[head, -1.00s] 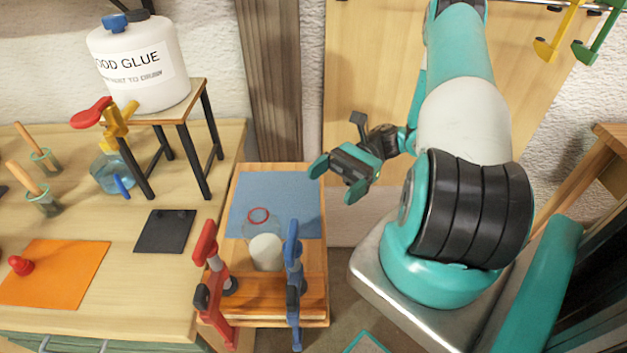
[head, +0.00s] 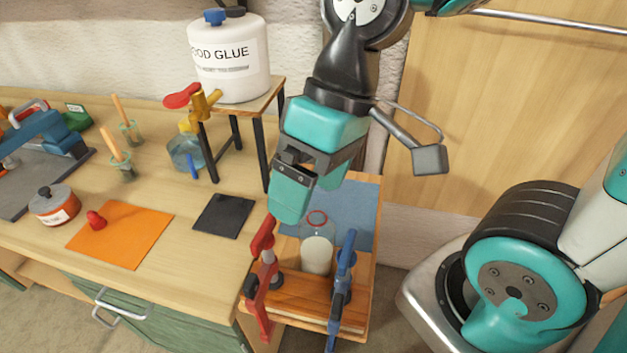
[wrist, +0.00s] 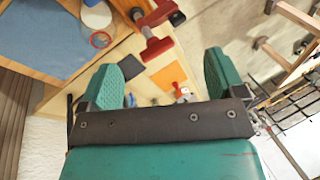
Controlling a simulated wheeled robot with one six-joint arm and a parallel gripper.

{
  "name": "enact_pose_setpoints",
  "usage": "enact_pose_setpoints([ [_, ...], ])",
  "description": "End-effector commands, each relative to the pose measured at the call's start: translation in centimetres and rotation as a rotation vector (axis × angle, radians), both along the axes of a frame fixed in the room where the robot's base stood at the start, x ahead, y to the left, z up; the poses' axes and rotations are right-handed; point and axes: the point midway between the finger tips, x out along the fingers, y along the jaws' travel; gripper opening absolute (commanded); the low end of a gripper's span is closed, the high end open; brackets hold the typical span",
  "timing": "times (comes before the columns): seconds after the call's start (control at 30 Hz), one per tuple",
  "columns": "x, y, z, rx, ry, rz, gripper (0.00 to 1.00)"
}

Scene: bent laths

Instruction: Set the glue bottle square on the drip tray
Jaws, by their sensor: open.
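The glue bottle (head: 317,254), clear with white glue inside and a red ring at its mouth, stands upright on the small wooden side bench, between a red and a blue clamp. It also shows at the top of the wrist view (wrist: 97,17). What I take for the drip tray, a flat dark grey square (head: 223,213), lies empty on the worktop left of the bottle; the wrist view shows it too (wrist: 131,66). My gripper (head: 312,186) is open and empty, above and behind the bottle, apart from it. Its spread fingers show in the wrist view (wrist: 168,82).
The red clamp (head: 262,275) and blue clamp (head: 342,280) rise close beside the bottle. A wood glue jug (head: 229,65) with a tap stands on a stand (head: 258,130) behind the tray. An orange mat (head: 122,238) lies left of the tray. A blue mat (head: 355,205) lies behind the bottle.

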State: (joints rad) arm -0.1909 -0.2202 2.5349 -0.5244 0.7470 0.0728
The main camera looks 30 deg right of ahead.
Motion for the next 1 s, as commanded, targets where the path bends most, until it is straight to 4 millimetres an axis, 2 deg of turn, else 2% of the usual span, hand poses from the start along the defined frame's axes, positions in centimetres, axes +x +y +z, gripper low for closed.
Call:
enact_pose_setpoints([
  [0.07, -0.9, 0.4, 0.6, -0.002, -0.069, 0.067, 0.91],
  [0.17, -1.0, 0.4, 0.7, -0.004, -0.087, 0.085, 0.93],
  [0.27, -0.1, 0.0, -0.1, -0.002, -0.01, 0.009, 0.93],
  [0.37, 1.8, -1.3, -1.8, 0.011, 0.155, -0.151, 0.93],
  [0.5, 4.6, -4.3, -4.8, 0.063, 0.458, -0.442, 0.93],
  [0.7, 6.9, -9.9, -9.3, 0.197, 0.896, -0.816, 0.93],
  [0.83, 7.1, -14.0, -12.2, 0.326, 1.181, -1.011, 0.93],
  [1.0, 5.9, -18.4, -15.5, 0.513, 1.501, -1.168, 0.93],
])
